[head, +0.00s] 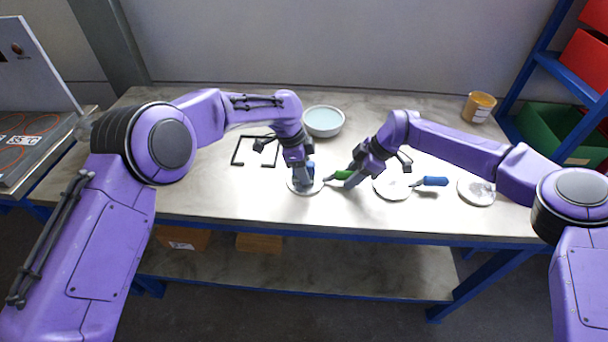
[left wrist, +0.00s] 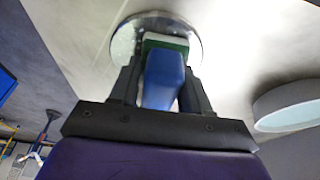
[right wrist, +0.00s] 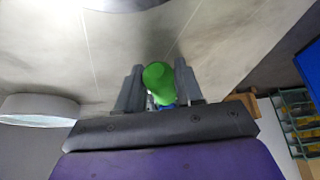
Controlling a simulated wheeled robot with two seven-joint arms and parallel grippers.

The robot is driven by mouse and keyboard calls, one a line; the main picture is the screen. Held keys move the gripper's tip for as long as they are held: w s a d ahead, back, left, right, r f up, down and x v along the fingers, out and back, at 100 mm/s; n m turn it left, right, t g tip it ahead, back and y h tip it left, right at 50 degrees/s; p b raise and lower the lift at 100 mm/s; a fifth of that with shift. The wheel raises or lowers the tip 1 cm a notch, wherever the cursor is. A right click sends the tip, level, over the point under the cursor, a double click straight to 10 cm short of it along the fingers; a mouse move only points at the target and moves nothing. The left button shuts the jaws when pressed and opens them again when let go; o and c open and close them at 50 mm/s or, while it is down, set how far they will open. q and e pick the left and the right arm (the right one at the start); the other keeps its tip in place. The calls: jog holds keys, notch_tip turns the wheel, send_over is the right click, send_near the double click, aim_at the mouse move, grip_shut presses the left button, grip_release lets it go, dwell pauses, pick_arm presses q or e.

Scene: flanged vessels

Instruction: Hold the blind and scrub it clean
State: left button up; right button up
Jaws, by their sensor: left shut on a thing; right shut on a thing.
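A round, shiny pale disc, the blind (head: 296,188), lies flat on the table near its front edge. My left gripper (head: 303,168) is over it, pointing down and shut on a blue block (left wrist: 163,76). In the left wrist view a green layer and a pale layer show at the block's far end, over the disc (left wrist: 122,42); whether they press on it I cannot tell. My right gripper (head: 358,172) is shut on a green handle (right wrist: 158,76), just right of the disc. A thin grey tip (head: 329,179) points from that handle toward the disc.
Two more pale discs (head: 392,190) (head: 476,191) lie to the right, with a blue-handled tool (head: 432,181) between them. A grey bowl (head: 323,121) and a black square frame (head: 238,152) are behind. A tan tub (head: 479,106) stands at the back right.

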aim_at(307, 189)
pick_arm(q)
jog(key=shift+w+f, duration=0.1)
jog(key=shift+w, duration=1.65)
jog(key=shift+s, duration=3.7)
jog(key=shift+s+r, duration=0.15)
jog(key=shift+r, duration=0.05)
notch_tip(307, 189, up, 8)
pick_arm(e)
jog(key=o, duration=1)
